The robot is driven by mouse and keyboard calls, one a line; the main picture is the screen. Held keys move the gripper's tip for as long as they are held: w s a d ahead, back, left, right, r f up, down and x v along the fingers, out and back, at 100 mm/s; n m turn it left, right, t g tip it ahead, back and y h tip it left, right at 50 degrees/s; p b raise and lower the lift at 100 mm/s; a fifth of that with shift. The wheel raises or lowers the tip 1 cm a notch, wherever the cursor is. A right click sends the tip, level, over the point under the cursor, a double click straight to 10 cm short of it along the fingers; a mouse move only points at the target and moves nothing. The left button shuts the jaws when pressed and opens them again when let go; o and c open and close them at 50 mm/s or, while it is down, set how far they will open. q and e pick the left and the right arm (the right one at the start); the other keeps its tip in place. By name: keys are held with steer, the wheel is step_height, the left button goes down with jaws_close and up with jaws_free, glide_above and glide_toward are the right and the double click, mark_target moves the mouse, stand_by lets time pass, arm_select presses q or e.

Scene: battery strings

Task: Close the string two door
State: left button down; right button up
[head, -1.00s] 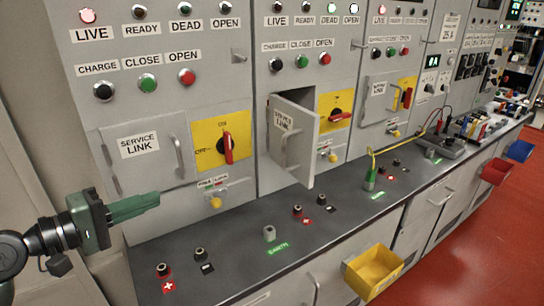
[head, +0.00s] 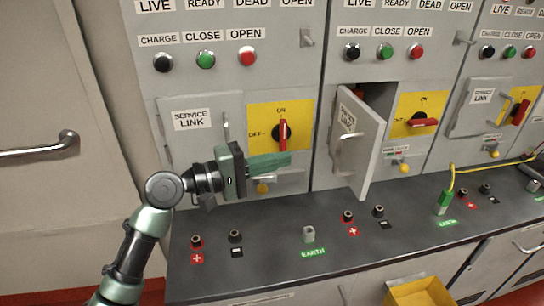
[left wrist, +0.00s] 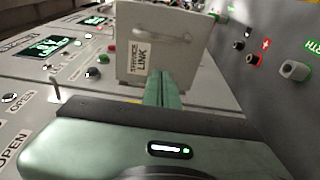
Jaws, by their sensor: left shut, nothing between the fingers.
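The string two service link door (head: 359,142) is a grey panel with a bar handle and a "SERVICE LINK" label. My right gripper is not in view.
The bench (head: 270,245) below carries terminals, a grey earth post (head: 308,234) and a green earth plug (head: 443,203) with a yellow cable. String two's red rotary switch (head: 423,122) is right of the door. A yellow bin (head: 420,292) hangs at the front.

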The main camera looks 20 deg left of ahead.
mark_target(341, 142)
arm_select(q)
steer(key=w+d+p, duration=0.3)
steer(key=d, duration=0.4)
steer(key=shift+w+d, duration=0.4)
